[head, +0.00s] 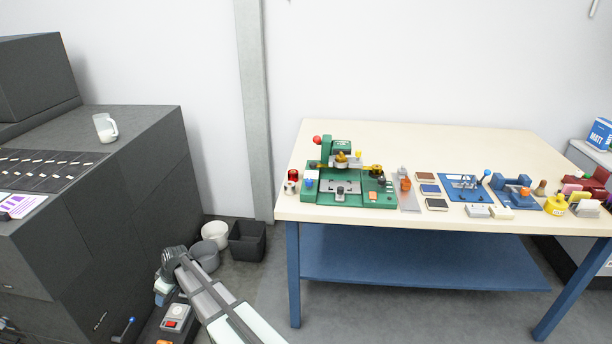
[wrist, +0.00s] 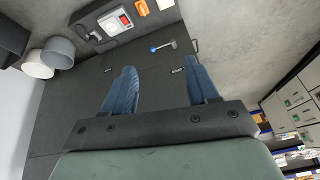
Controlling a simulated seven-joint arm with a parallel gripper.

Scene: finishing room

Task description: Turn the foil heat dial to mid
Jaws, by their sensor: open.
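The green machine (head: 345,193), which looks like the foil press, stands at the left end of the cream-topped table in the head view. It has a red ball handle, brass-coloured parts and several small dark knobs. The heat dial is too small to pick out for certain, and its setting cannot be read. My gripper (wrist: 160,75) is open and empty in the wrist view, its two blue fingers well apart. In the head view my arm reaches to the lower left, low beside the dark cabinet and far from the green machine.
The table (head: 430,140) is clear along its back; its front holds a blue fixture (head: 463,187) and several small items. Bins (head: 247,241) stand on the floor beside the dark cabinet (head: 150,150). A box with a red button (wrist: 124,20) and a blue-knobbed lever (wrist: 163,48) lie beyond my fingers.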

